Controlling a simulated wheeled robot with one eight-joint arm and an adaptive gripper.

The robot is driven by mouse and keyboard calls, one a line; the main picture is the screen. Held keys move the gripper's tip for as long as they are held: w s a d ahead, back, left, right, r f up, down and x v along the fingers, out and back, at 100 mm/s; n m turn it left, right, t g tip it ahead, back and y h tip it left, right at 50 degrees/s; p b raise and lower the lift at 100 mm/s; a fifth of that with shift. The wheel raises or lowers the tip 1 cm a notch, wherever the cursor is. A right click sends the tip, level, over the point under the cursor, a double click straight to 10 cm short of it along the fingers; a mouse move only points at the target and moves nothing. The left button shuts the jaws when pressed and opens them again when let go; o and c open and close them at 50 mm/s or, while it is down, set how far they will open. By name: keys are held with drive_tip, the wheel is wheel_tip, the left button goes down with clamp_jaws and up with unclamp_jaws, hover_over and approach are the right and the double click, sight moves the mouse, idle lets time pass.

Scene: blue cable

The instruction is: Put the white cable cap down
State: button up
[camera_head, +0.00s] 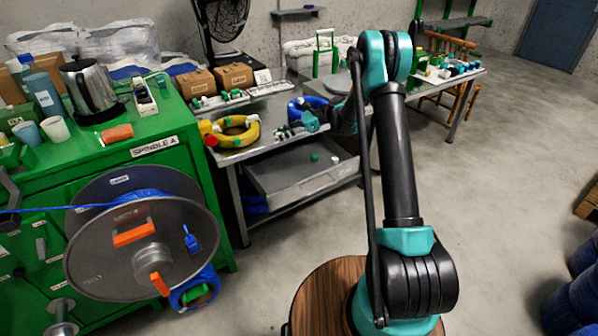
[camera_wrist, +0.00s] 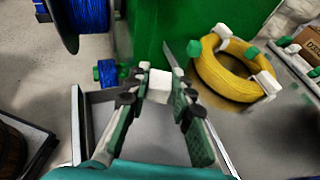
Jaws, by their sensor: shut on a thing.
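The white cable cap (camera_wrist: 160,82) is a small white block, held between the fingertips of my gripper (camera_wrist: 161,93) in the wrist view. The dark and green fingers are shut on it. Grey metal shows below and around the fingers in that view. In the head view my gripper (camera_head: 308,121) is above the metal workbench (camera_head: 240,155), right of the yellow cable coil. I cannot make out the held cap there, and cannot tell whether it touches the bench.
The yellow coil (camera_head: 235,131) with white and green caps lies on the bench, right of my fingers in the wrist view (camera_wrist: 238,73). A blue coil (camera_head: 297,106) lies close to my arm. A green cabinet (camera_head: 165,152) with a cable spool (camera_head: 90,245) stands left.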

sight(283, 179)
drive_tip(key=f, duration=2)
drive_tip(key=shift+s+f, duration=0.1)
drive_tip(key=shift+s, duration=0.2)
drive_tip(key=o, duration=0.7)
drive_tip(key=shift+f, duration=0.1)
drive_tip(key=shift+o, duration=0.2)
